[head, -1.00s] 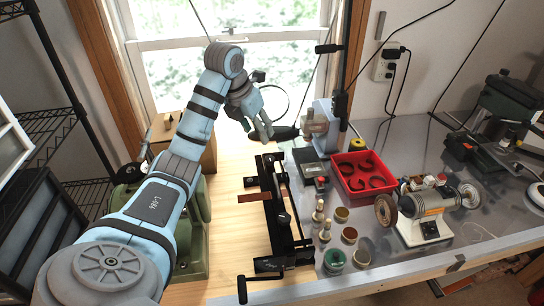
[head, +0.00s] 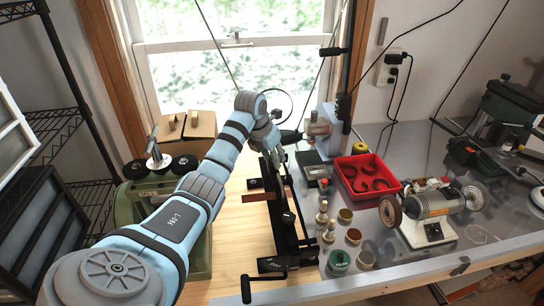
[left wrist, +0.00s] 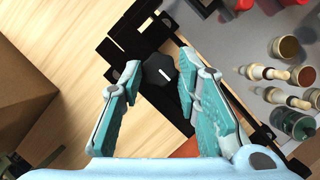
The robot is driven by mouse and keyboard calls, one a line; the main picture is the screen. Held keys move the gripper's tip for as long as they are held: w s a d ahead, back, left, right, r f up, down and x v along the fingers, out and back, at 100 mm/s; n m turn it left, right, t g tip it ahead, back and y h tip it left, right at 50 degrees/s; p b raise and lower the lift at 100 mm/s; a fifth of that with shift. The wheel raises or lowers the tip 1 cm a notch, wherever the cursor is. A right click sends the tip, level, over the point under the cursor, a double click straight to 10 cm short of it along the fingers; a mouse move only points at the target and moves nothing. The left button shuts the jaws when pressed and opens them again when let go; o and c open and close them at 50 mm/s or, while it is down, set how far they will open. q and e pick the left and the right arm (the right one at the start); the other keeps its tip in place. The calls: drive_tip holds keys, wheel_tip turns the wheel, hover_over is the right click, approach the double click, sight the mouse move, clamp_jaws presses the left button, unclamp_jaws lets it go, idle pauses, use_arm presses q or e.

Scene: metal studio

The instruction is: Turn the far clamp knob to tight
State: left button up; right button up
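A long black clamp frame (head: 281,240) lies on the wooden bench top, with a reddish-brown strip across it. Its near knob (head: 288,217) is black with a white mark. The far knob (left wrist: 159,72) is black and lobed with a short slanted white line, seen in the left wrist view; in the head view my gripper and arm largely hide it. My left gripper (head: 280,154) is over the clamp's far end. In the left wrist view its teal fingers (left wrist: 160,66) are open, with the knob between their tips; I cannot tell whether they touch it. My right gripper is not in view.
Right of the clamp are a red tray (head: 367,176), small bottles (head: 328,232), several jars (head: 340,260) and a bench grinder (head: 432,212). A cardboard box (head: 188,135) and green machine (head: 135,205) stand left. A crank handle (head: 246,288) sticks out at the clamp's near end.

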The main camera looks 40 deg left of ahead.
use_arm(q)
clamp_jaws()
drive_tip(key=shift+a+m, duration=0.1)
drive_tip(key=shift+m, duration=0.3)
drive_tip(key=shift+r+m+h+p, duration=0.1)
drive_tip(key=shift+m+h+p, duration=0.3)
drive_tip(key=shift+m+p, duration=0.15)
drive_tip(key=shift+a+m+h, duration=0.1)
drive_tip(key=shift+m+h, duration=0.3)
drive_tip(key=shift+m, duration=0.85)
drive_tip(key=shift+w+a+f+m+g+h+b, duration=0.15)
drive_tip(key=shift+m+h+b, duration=0.1)
drive_tip(key=shift+m, duration=0.35)
drive_tip(key=shift+s+d+f+m+g+h+b, duration=0.1)
drive_tip(key=shift+m+g+h+b, duration=0.1)
drive_tip(key=shift+m, duration=0.4)
drive_tip(key=shift+a+m+h+b, duration=0.1)
drive_tip(key=shift+m+h+b, duration=0.25)
drive_tip(key=shift+m+b, duration=0.55)
drive_tip(key=shift+r, duration=0.1)
